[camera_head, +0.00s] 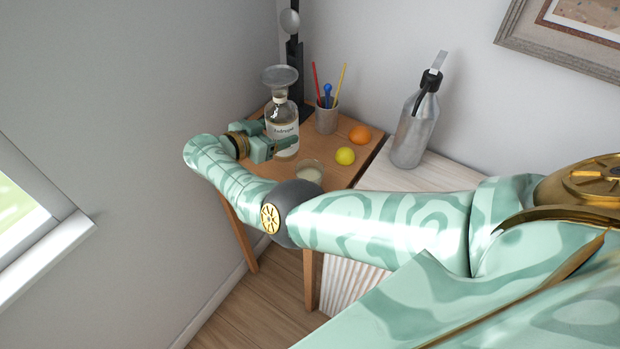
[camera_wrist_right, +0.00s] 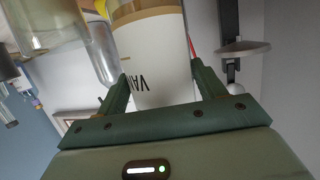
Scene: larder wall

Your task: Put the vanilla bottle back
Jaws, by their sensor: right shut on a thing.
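The vanilla bottle (camera_head: 284,116) is a clear glass bottle with a pale label, upright over the far left part of the wooden table. The label's lettering is too small to read surely in the head view. In the right wrist view the bottle (camera_wrist_right: 157,72) fills the space between the fingers, with the dark letters "VA" upside down on its white label. My right gripper (camera_head: 271,138) is shut on the bottle from the left; the wrist view also shows its fingers (camera_wrist_right: 162,97). I cannot tell whether the bottle's base touches the table. My left gripper is not in view.
The wooden table (camera_head: 343,173) holds a pencil cup (camera_head: 326,118), an orange (camera_head: 360,134), a lemon (camera_head: 345,156) and a glass bowl (camera_head: 309,172). A dark stand with a grey pan (camera_head: 280,76) rises behind the bottle. A grey siphon (camera_head: 413,130) stands on the pale cabinet (camera_head: 400,180).

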